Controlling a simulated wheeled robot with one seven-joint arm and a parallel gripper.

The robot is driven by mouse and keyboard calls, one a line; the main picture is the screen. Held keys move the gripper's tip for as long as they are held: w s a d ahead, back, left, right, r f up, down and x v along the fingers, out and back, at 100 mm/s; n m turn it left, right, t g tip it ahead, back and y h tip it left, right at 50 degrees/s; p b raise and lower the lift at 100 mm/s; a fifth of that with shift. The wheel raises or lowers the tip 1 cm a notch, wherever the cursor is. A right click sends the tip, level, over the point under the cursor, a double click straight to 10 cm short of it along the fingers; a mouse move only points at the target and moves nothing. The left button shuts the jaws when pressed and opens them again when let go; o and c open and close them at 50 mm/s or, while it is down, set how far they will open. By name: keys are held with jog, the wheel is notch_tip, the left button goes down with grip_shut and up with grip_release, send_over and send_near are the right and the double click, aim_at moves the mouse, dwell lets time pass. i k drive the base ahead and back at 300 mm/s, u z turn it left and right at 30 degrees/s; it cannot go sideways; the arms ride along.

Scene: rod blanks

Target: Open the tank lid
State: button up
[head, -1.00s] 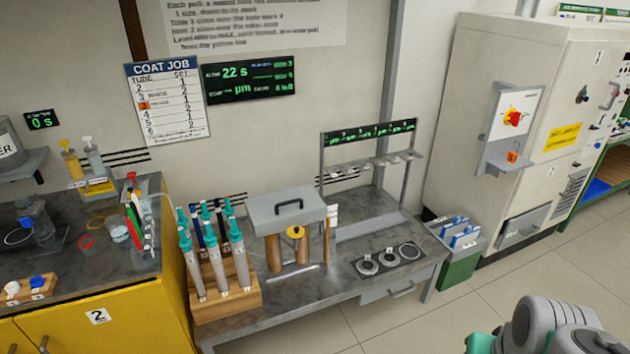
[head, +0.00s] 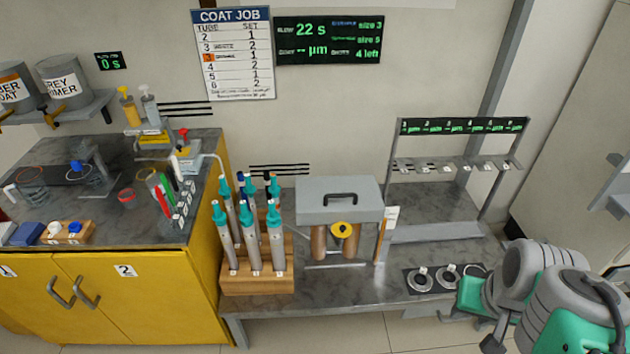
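The tank lid (head: 315,213) is a grey slab with a black handle (head: 341,196) on top. It lies flat and looks closed over the tank, near the middle of the grey bench. Beneath it show brown upright cylinders (head: 319,243) and a round yellow knob or disc (head: 342,230). The inside of the tank is hidden. My arm, grey and teal, comes in at the lower right, in front of the bench's right end and well to the right of the lid. My gripper's fingers do not show.
A wooden rack (head: 258,284) of teal-topped tubes stands close left of the tank. A metal stand (head: 395,190) with a display is at the right, with ring-shaped holders (head: 420,279) in front. A yellow cabinet (head: 130,300) is at the left. Space above the lid looks clear.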

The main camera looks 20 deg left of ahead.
aim_at(322, 200)
jog(key=u, duration=1)
jog(key=i, duration=0.9)
jog(key=u, duration=0.95)
